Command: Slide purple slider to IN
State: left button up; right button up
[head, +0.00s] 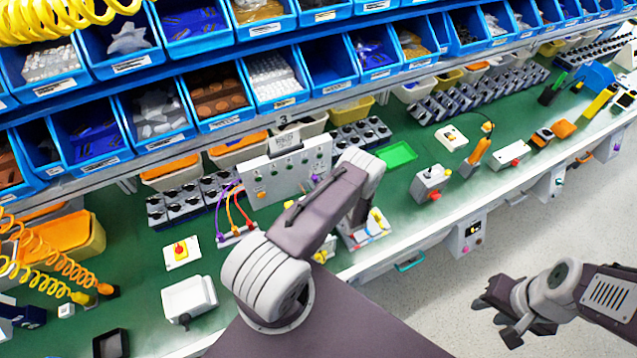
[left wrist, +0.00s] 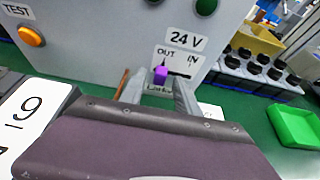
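The purple slider (left wrist: 160,75) sits at the left end of a dark horizontal slot on the grey panel (left wrist: 90,50), under the OUT label (left wrist: 165,51). The slot runs right toward the IN label (left wrist: 193,61). My left gripper (left wrist: 155,80) is open in the left wrist view, one finger on each side of the slider. Gaps show between fingers and slider; contact is not visible. In the head view the panel (head: 263,184) stands behind my left arm, which hides part of it. My right gripper (head: 507,311) hangs off the bench at lower right, apparently open and empty.
Blue bins (head: 330,65) line the shelf above. The floor under my right gripper is clear.

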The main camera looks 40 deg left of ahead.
pick_arm(q)
jog(key=shift+c, duration=0.4)
grip_shut()
dwell(0.9)
